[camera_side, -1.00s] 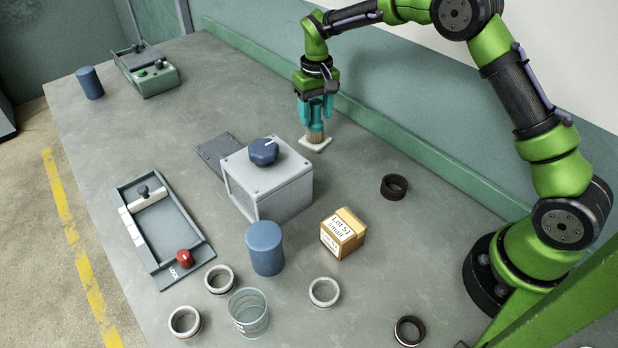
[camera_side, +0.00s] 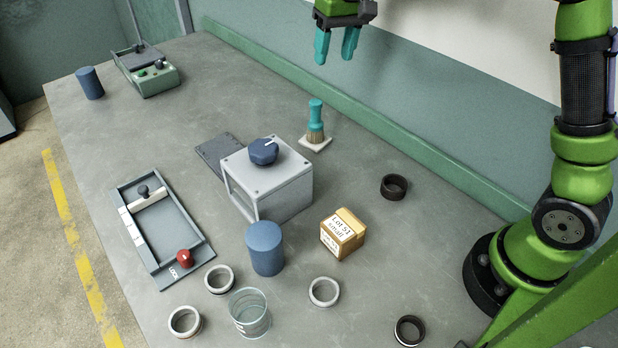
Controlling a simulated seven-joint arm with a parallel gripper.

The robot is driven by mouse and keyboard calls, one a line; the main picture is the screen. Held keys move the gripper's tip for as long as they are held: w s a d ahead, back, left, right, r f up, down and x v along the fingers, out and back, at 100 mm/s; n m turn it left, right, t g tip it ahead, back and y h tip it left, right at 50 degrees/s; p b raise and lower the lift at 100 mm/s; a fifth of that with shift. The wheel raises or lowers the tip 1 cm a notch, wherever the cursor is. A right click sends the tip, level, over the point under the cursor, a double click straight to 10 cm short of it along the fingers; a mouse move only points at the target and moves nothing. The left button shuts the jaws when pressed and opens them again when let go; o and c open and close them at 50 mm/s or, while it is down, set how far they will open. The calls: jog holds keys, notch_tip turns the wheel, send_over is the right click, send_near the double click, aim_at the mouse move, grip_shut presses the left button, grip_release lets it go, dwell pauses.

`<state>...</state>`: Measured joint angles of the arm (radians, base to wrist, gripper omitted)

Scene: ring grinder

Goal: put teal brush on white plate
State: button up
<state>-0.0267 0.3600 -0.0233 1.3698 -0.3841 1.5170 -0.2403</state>
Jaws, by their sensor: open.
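The teal brush (camera_side: 316,117) stands upright, bristles down, on the small white plate (camera_side: 325,145) near the green back rail of the table. The brush stands free, with nothing touching its handle. My gripper (camera_side: 337,58) is open and empty. It is well above the table, up and slightly right of the brush in the picture, with its teal fingers pointing down and apart.
A grey box with a blue knob (camera_side: 263,151) stands in front of the plate. Nearby are a cardboard box (camera_side: 343,233), a blue cylinder (camera_side: 265,248), a glass (camera_side: 250,312), several rings and a slide fixture (camera_side: 165,230). Table right of the plate is clear up to a dark ring (camera_side: 394,187).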

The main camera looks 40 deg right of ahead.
jog(key=s+a+r+t+y, duration=0.1)
jog(key=s+r+t, duration=0.25)
jog(key=s, duration=1.05)
jog(key=s+f+m+t, duration=0.1)
jog(key=s+f+t, duration=0.1)
jog(key=s, duration=0.7)
jog(key=shift+s+a+f+m, duration=0.35)
jog(key=shift+a+f, duration=0.1)
jog(key=shift+f, duration=0.45)
